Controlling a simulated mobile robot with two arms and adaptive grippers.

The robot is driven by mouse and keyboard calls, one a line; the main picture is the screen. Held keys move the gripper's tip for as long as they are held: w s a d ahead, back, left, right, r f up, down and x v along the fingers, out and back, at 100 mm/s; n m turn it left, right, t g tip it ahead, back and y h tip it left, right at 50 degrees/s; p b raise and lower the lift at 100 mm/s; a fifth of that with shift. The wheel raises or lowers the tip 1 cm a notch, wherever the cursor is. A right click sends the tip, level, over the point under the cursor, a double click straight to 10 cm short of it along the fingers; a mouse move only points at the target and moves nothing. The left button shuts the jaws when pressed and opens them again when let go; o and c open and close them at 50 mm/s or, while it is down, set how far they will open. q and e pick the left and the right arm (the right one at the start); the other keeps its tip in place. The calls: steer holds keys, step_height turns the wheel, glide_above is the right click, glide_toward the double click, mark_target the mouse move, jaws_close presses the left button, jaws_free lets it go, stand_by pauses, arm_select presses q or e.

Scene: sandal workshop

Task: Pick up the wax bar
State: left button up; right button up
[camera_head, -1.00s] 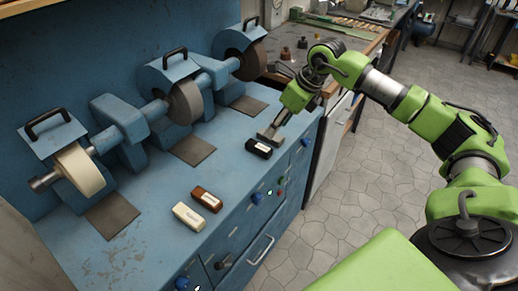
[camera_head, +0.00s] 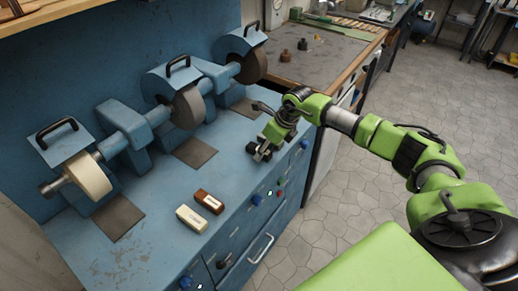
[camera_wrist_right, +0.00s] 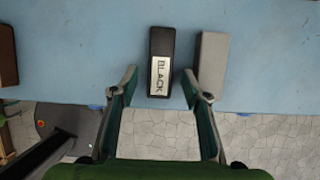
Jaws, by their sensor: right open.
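Several wax bars lie on the blue bench top. A black bar labelled BLACK (camera_wrist_right: 161,48) lies between the open fingers of my right gripper (camera_wrist_right: 159,84) in the right wrist view, with no visible grip on it. A grey bar (camera_wrist_right: 213,62) lies close to its right, and the right finger overlaps its near edge in the picture. A brown bar (camera_head: 208,201) and a cream bar (camera_head: 191,219) lie together nearer in the head view. There, my right gripper (camera_head: 262,150) is low over the bench and hides most of the black and grey bars. My left gripper is out of view.
A blue grinding machine with wheels (camera_head: 88,176) and hooded guards stands along the back of the bench (camera_head: 150,215). Metal plates (camera_head: 194,152) lie before the wheels. Knobs (camera_head: 257,198) and a drawer handle line the front. Bench space left of the cream bar is clear.

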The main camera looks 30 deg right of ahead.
steer(key=shift+w+f, duration=0.15)
steer(key=shift+f, duration=0.25)
steer(key=c, duration=1.2)
steer(key=shift+r, duration=0.1)
